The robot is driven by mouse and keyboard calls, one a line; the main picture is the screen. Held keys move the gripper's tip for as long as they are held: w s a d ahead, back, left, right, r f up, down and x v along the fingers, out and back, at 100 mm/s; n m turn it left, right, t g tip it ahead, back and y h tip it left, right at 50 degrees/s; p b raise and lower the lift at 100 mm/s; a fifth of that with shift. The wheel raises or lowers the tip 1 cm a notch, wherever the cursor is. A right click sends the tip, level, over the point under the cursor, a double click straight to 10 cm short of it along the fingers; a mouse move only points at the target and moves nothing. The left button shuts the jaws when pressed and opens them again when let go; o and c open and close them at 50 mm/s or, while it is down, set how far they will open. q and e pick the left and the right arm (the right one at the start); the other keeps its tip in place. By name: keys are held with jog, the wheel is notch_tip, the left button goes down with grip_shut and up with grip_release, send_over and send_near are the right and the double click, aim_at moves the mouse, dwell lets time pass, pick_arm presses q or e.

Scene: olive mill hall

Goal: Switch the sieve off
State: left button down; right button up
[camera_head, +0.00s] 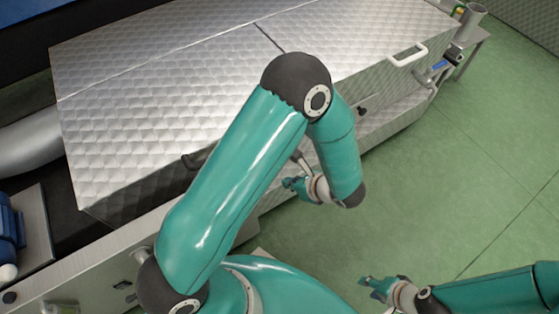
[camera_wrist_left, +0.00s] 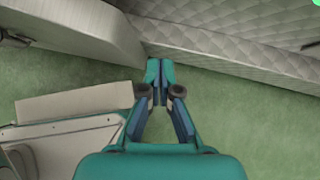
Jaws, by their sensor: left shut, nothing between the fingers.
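A large machine with a quilted metal lid (camera_head: 150,80) fills the upper left of the head view. I cannot tell whether it is the sieve, and no switch is clearly readable. A small part with green and reddish colours (camera_head: 459,9) sits at its far right end, too small to make out. My left gripper (camera_head: 288,183) is beside the machine's front side, below the lid edge. In the left wrist view its fingers (camera_wrist_left: 160,70) are shut with nothing between them, pointing toward the machine's lower side. My right gripper (camera_head: 366,283) is over the green floor, apart from the machine; its opening is unclear.
A white handle (camera_head: 407,54) and a dark knob (camera_head: 361,111) stick out from the machine. A blue-handled part (camera_head: 437,66) is near its right end. A blue motor (camera_head: 10,232) stands at the left edge. Green floor (camera_head: 450,180) is free on the right.

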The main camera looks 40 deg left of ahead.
pick_arm(q)
jog(key=w+r+m+t+y+b, duration=0.2)
jog(key=w+t, duration=0.1)
jog(key=w, duration=0.3)
jog(key=r+b+x, duration=0.1)
jog(key=b+x, duration=0.1)
jog(key=x, duration=1.1)
jog(key=shift+w+a, duration=0.2)
jog(key=shift+a, duration=0.25)
pick_arm(e)
jog(key=shift+f, duration=2.75)
jog(key=shift+f, duration=0.1)
